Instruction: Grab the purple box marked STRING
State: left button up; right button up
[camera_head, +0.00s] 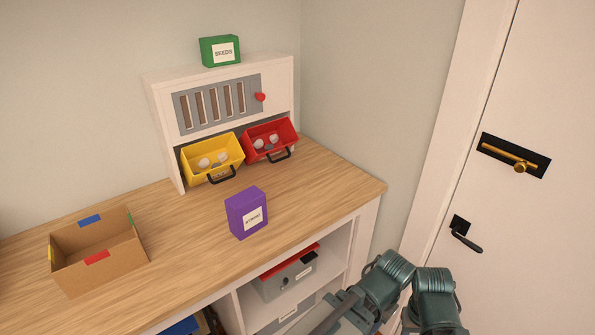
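The purple box (241,205) stands upright on the wooden countertop (330,190), right of the middle of the counter and in front of the small white cabinet. Its white label faces me and reads STRING, though the letters are small. Nothing touches the box from the sides. Neither of my grippers shows; only teal-grey links of my own arm appear at the bottom right, apart from the box.
An open cardboard box (75,272) with coloured tape is at left. A yellow bin (228,172) and red bin (285,134) tilt out of the white cabinet (222,73). A green SEEDS box (214,50) sits on top. A shelf below holds a grey case (283,284). A door is right.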

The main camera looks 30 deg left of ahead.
aim_at(247, 210)
jog(key=u, duration=1.4)
jog(key=k+l+z, duration=0.25)
